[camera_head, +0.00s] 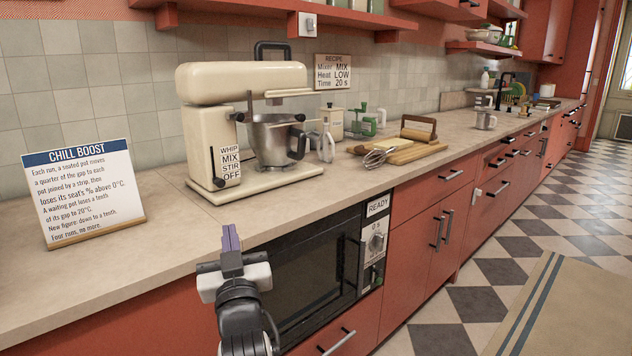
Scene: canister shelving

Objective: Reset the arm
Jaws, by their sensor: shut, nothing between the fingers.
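My gripper (231,240) is in the lower left middle of the head view, pointing up in front of the counter's front edge. Its purple-tipped fingers are together with nothing between them. My arm runs down from it to the bottom of the picture, in front of the left side of a black oven (310,262). The gripper appears apart from the things on the counter.
On the counter (185,235) stand a cream stand mixer (240,82) with a steel bowl (277,138), and a Chill Boost sign (82,190) at left. A whisk (381,155) and boards (415,150) lie further right. Red shelves hang above.

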